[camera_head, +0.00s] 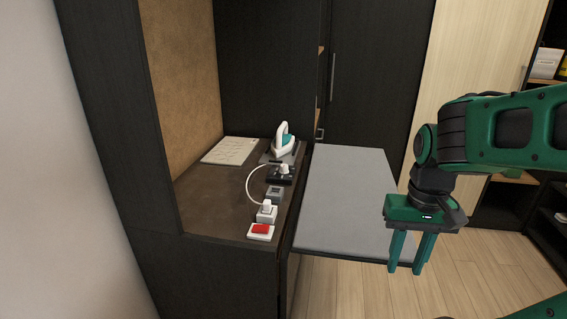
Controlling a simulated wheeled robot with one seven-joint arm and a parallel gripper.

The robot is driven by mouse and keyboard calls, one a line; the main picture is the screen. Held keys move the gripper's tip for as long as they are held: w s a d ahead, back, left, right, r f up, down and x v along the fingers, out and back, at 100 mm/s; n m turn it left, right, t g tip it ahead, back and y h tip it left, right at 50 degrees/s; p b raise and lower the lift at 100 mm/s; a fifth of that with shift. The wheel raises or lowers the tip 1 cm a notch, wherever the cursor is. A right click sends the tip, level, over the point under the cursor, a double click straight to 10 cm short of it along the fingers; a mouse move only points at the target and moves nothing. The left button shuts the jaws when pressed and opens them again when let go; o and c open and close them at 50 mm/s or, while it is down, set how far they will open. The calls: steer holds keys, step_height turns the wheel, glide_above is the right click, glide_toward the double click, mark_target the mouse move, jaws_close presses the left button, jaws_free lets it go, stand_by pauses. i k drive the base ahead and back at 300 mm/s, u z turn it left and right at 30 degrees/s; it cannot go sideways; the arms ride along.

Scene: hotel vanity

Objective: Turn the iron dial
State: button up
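A white and teal iron (284,139) stands on a dark grey base at the back right of the brown counter, in the head view. Its dial is too small to make out. My gripper (410,254) hangs pointing down at the right, over the near right edge of the grey board, well apart from the iron. Its two green fingers are spread with an empty gap between them.
The flat grey board (340,200) lies right of the counter (215,215). A black box (279,178), a grey block, a white plug with a looping cord and a red switch (261,231) line the counter's right side. A white sheet (230,151) lies behind. Dark panels enclose the left and back.

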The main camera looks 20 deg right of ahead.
mark_target(284, 168)
steer(key=i, duration=0.9)
